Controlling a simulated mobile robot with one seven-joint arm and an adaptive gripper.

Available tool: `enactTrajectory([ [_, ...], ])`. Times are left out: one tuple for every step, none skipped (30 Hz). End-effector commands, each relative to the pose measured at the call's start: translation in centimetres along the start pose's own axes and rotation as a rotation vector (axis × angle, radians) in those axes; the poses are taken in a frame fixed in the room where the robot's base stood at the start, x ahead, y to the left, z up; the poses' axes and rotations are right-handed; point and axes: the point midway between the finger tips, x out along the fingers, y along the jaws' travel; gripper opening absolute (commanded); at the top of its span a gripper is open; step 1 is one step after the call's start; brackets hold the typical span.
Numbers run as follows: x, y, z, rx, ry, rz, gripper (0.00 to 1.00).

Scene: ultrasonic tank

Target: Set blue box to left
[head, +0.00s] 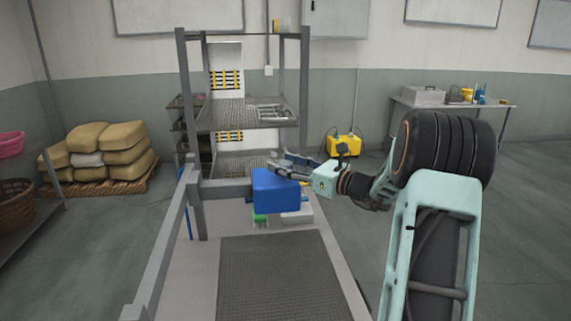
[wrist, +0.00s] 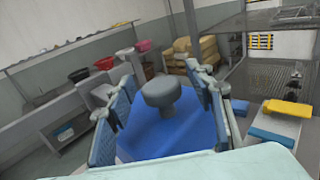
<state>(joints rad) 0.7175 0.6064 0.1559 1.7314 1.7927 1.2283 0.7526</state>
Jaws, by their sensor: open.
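The blue box (head: 275,192) stands at the near end of the tank area, beside a grey rail, in the head view. In the wrist view its blue surface (wrist: 165,135) fills the space between my fingers, with a grey round-topped knob or post (wrist: 160,92) in front of it. My gripper (head: 283,166) is open at the top of the box, reaching in from the right. In the wrist view my gripper (wrist: 165,90) has one blue-padded finger on each side of the knob. I cannot tell whether the fingers touch anything.
A grey rack (head: 248,116) rises behind the box. Grey rails (head: 165,250) run along the left. A dark grated surface (head: 270,280) in front is bare. A white block (head: 298,215) and green item (head: 260,218) sit near the box. A yellow item (wrist: 288,108) lies right.

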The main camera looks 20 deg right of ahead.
Motion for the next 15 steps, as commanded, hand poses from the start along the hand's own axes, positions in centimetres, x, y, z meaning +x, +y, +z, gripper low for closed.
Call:
enactTrajectory([
  [-0.01, 0.00, -0.01, 0.000, 0.000, 0.000, 0.49],
  [-0.02, 0.00, -0.01, 0.000, 0.000, 0.000, 0.49],
  [-0.02, 0.00, -0.01, 0.000, 0.000, 0.000, 0.45],
  [-0.03, 0.00, -0.01, 0.000, 0.000, 0.000, 0.42],
  [-0.03, 0.00, -0.01, 0.000, 0.000, 0.000, 0.39],
  [-0.03, 0.00, -0.01, 0.000, 0.000, 0.000, 0.34],
  [-0.04, 0.00, -0.01, 0.000, 0.000, 0.000, 0.31],
  [-0.04, 0.00, -0.01, 0.000, 0.000, 0.000, 0.28],
  [-0.04, 0.00, -0.01, 0.000, 0.000, 0.000, 0.23],
  [-0.04, 0.00, -0.01, 0.000, 0.000, 0.000, 0.20],
  [-0.05, 0.00, -0.01, 0.000, 0.000, 0.000, 0.17],
  [-0.05, 0.00, -0.01, 0.000, 0.000, 0.000, 0.12],
  [-0.05, 0.00, -0.01, 0.000, 0.000, 0.000, 0.09],
  [-0.05, 0.00, -0.01, 0.000, 0.000, 0.000, 0.06],
  [-0.05, 0.00, -0.01, 0.000, 0.000, 0.000, 0.01],
])
